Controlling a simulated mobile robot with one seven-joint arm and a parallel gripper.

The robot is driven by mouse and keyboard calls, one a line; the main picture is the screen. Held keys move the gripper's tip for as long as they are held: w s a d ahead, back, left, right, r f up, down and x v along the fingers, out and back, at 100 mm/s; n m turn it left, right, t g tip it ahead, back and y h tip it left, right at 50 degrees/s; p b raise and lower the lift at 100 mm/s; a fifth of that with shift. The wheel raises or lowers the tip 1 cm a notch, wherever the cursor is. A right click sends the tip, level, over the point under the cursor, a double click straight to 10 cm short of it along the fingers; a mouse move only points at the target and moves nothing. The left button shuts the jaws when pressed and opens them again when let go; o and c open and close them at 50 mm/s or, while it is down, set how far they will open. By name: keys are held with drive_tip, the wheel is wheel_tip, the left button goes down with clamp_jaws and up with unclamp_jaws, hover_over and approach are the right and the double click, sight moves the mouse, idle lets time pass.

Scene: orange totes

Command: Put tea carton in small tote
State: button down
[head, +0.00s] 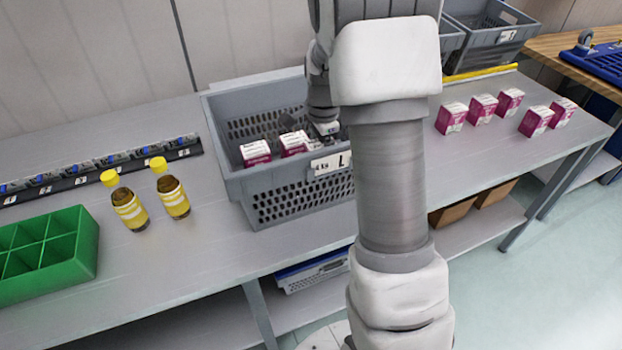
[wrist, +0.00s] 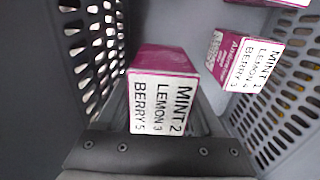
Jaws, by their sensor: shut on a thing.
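My gripper (head: 326,130) is down inside the grey tote labelled L (head: 290,212). It is shut on a pink-and-white tea carton (wrist: 165,85), whose white face with MINT, LEMON and BERRY print shows between the fingers in the wrist view. In the head view the held carton is mostly hidden. A second tea carton (head: 294,143) and a third (head: 256,153) stand in the same tote to the left of my gripper. A smaller grey tote (head: 485,52) stands at the back right, with a label that seems to read S.
Several more pink-and-white cartons (head: 452,118) stand on the table at right. Two yellow-capped bottles (head: 129,208) and a green divided crate (head: 50,255) are at left. The L tote's perforated walls are close around my gripper. A yellow strip (head: 480,72) lies before the smaller tote.

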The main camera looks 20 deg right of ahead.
sight(311, 147)
drive_tip(key=shift+a+f, duration=0.4)
drive_tip(key=shift+a, duration=0.2)
drive_tip(key=shift+a+f, duration=0.4)
drive_tip(key=shift+a, duration=0.2)
drive_tip(key=shift+f, duration=1.9)
drive_tip(key=shift+f+b, duration=0.2)
drive_tip(key=shift+b, duration=0.15)
unclamp_jaws()
drive_tip(key=shift+r, duration=0.1)
wheel_tip(311, 147, up, 12)
drive_tip(key=shift+r+p, duration=0.1)
drive_tip(key=shift+p, duration=0.75)
drive_tip(key=shift+r, duration=0.1)
